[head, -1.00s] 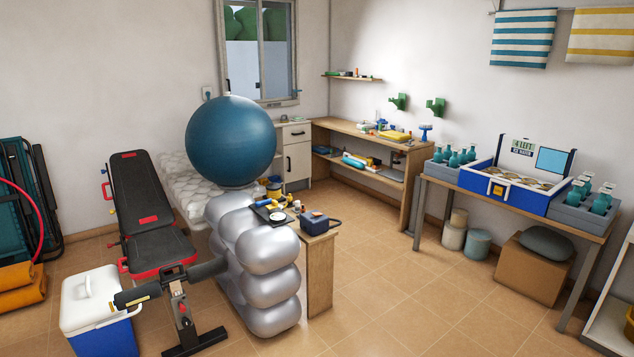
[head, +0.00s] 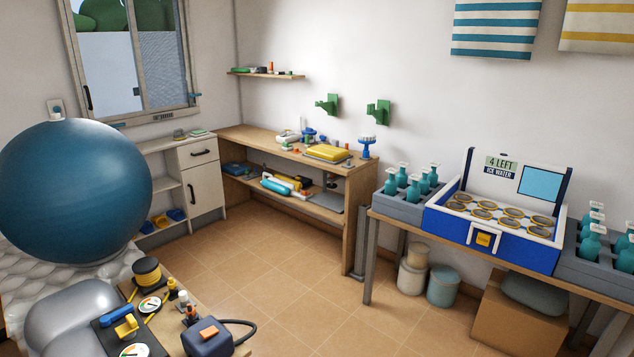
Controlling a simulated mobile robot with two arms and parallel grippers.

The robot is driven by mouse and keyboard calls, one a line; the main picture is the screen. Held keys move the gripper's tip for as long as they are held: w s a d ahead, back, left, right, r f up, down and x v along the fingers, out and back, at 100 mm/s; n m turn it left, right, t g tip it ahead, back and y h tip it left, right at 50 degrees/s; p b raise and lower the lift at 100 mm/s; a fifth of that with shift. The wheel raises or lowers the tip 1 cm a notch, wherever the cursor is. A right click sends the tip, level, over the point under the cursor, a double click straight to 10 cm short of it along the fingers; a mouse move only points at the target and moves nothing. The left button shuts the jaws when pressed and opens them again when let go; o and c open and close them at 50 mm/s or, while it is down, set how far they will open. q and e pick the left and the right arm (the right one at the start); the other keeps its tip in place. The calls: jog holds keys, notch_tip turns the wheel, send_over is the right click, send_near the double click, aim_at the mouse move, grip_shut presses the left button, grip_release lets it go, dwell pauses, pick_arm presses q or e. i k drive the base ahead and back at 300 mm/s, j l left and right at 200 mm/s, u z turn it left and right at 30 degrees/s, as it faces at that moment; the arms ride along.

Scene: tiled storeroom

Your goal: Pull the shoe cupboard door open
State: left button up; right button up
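A white cupboard (head: 173,180) stands against the back wall under the window, likely the shoe cupboard. Its right side has a drawer (head: 199,152) with a dark handle above a door (head: 207,188) with an upright dark handle (head: 192,194) near its left edge. The door looks closed. Its left side has open shelves, with small blue and yellow items (head: 167,218) at the bottom. The big blue ball hides part of the left side. Neither of my grippers is in view.
The blue ball (head: 72,190) and a small table with a dark blue device (head: 208,338) stand at the left front. A wooden workbench (head: 362,180) is right of the cupboard. A table with a blue cooler box (head: 495,246) is at right. Tiled floor (head: 270,265) between is clear.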

aim_at(202, 184)
jog(key=i+l+z, duration=0.1)
jog(key=i+z, duration=0.3)
jog(key=i, duration=0.45)
jog(key=i+j+z, duration=0.1)
jog(key=i+z, duration=0.25)
jog(key=i, duration=0.5)
jog(key=i+u, duration=0.8)
jog(key=i+l+u, duration=0.1)
jog(key=i+u, duration=0.3)
jog(key=i+j+u, duration=0.2)
jog(key=i+u, duration=0.3)
jog(key=i, duration=0.2)
jog(key=i+u, duration=0.5)
jog(key=i, duration=0.2)
jog(key=i+z, duration=0.1)
jog(key=i, duration=0.65)
jog(key=i+j+z, duration=0.1)
jog(key=i, duration=0.6)
jog(key=i+j, duration=0.1)
jog(key=i, duration=0.65)
jog(key=z, duration=0.05)
